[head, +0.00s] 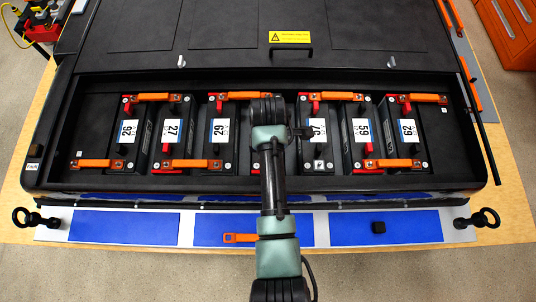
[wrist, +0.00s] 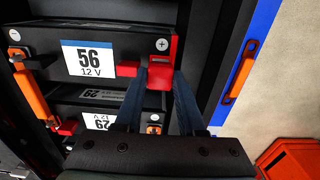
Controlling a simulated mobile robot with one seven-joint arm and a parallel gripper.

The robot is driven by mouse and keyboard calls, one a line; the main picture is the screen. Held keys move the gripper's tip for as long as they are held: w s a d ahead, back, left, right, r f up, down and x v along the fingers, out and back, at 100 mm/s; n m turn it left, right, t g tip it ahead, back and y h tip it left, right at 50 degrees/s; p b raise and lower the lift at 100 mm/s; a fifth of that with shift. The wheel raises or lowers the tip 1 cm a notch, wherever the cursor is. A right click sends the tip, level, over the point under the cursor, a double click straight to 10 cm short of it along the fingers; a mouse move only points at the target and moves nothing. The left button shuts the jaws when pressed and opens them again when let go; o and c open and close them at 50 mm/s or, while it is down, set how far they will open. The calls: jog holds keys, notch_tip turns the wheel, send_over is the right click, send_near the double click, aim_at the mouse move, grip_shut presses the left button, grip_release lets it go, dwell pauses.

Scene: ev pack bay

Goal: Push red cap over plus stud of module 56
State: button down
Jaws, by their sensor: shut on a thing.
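Module 56 (wrist: 88,62) is a black block with a white and blue label in the wrist view. In the head view my arm covers most of it. A bare silver stud (wrist: 161,44) shows at its upper right corner. The red cap (wrist: 161,78) is beside and below this stud, with a red part along the stud's right side. The stud's top is uncovered. My gripper (wrist: 163,72) is shut on the red cap, one dark finger on each side. In the head view my gripper (head: 272,125) is over the module row, its fingertips hidden.
Orange bars (head: 330,96) join neighbouring modules. A loose orange bar (head: 240,238) and a small black block (head: 378,227) lie on the front ledge.

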jog(key=shift+f+b, duration=0.5)
jog(key=shift+f, duration=0.35)
jog(key=shift+c, duration=2.1)
grip_release()
jog(key=shift+r, duration=0.1)
jog(key=shift+w, duration=0.1)
jog(key=shift+r, duration=0.1)
jog(key=shift+w+r, duration=0.1)
jog(key=shift+r, duration=0.45)
notch_tip(320, 180, up, 12)
jog(key=p, duration=0.1)
jog(key=shift+s+f+p, duration=0.2)
jog(key=shift+s+p, duration=0.1)
jog(key=shift+s, duration=0.05)
